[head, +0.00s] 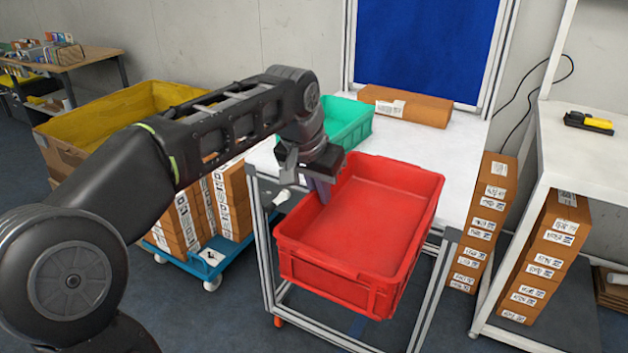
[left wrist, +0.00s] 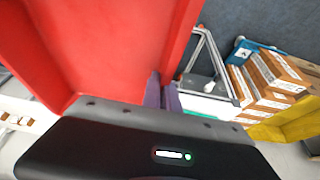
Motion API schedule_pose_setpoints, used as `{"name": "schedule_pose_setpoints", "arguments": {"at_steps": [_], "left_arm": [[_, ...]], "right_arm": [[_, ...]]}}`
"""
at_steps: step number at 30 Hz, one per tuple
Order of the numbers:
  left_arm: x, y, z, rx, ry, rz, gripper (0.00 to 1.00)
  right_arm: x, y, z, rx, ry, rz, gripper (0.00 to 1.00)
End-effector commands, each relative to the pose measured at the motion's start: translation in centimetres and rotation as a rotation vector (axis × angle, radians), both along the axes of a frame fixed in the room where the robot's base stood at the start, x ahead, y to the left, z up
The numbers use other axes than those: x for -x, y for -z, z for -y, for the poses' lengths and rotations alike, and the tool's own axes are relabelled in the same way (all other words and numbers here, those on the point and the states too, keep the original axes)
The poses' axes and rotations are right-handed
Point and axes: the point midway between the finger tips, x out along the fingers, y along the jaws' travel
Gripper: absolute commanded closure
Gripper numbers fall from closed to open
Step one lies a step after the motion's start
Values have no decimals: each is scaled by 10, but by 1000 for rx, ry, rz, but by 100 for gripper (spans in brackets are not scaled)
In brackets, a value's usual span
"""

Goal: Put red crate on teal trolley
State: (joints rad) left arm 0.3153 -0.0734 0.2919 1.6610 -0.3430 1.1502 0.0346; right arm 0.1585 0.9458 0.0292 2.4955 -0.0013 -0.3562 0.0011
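The red crate (head: 345,265) is empty and stands at the front of the white-topped metal-frame table, its front over the lower frame. My left gripper (head: 320,188) is at its left rim, with a purple finger inside the wall. In the left wrist view, the two purple fingers (left wrist: 163,92) are close together, with the crate's red wall (left wrist: 176,35) running down between them. The teal trolley (head: 205,262) is on the floor to the left, bearing stacked brown boxes; its corner shows in the left wrist view (left wrist: 243,50). My right gripper is out of view.
A green crate (head: 348,122) and a long brown box (head: 408,105) are on the table behind. Labelled boxes (head: 487,222) are stacked to the right, beside a white shelf (head: 590,160). A yellow-lined bin (head: 120,105) stands behind the trolley. Floor shows at the front left.

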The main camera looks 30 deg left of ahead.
Motion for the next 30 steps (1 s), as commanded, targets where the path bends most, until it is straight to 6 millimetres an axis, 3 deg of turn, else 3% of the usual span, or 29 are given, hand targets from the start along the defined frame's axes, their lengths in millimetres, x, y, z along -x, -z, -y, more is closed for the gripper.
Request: {"name": "schedule_pose_setpoints", "arguments": {"at_steps": [5, 11, 21, 24, 26, 30], "left_arm": [[-2, 28, 17, 2, 8, -2, 100], [-7, 76, 44, 2, 21, -4, 100], [-19, 183, 105, 2, 47, -6, 100], [-22, 207, 119, 2, 52, -4, 100], [-24, 219, 126, 2, 56, -3, 100], [-25, 217, 122, 2, 46, 1, 100]], "right_arm": [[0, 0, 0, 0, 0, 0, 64], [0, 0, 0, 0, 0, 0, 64], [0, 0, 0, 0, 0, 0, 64], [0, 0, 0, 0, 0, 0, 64], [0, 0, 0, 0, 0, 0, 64], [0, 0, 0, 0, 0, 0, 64]]}}
